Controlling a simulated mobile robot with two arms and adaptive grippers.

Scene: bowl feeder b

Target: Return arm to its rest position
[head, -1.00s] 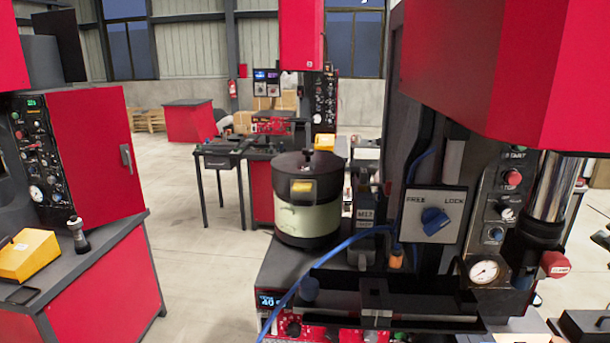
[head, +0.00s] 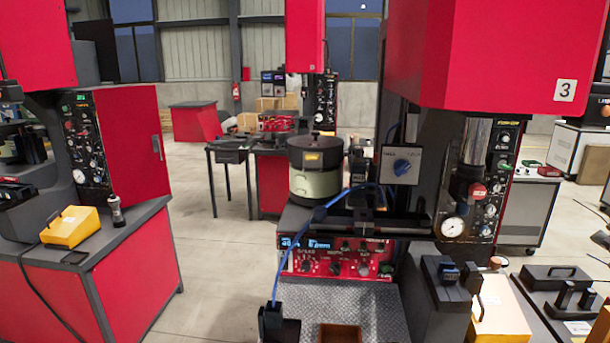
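Neither of my grippers shows in the head view, so I cannot see whether they are open or shut, or where they are relative to the machine. The bowl feeder (head: 316,186), a dark-topped drum with a pale green band, stands on the red-fronted press station in the middle. Its lid is on. A white plate with a blue knob (head: 402,166) is mounted to its right. A blue hose (head: 290,245) runs down from the feeder area to a dark block at the bottom.
A red bench (head: 105,265) with a yellow box (head: 70,226) stands at left. The red press head (head: 500,55) marked 3 overhangs at right. A black case (head: 555,280) and other items lie at lower right. Open floor (head: 220,260) lies between the bench and the station.

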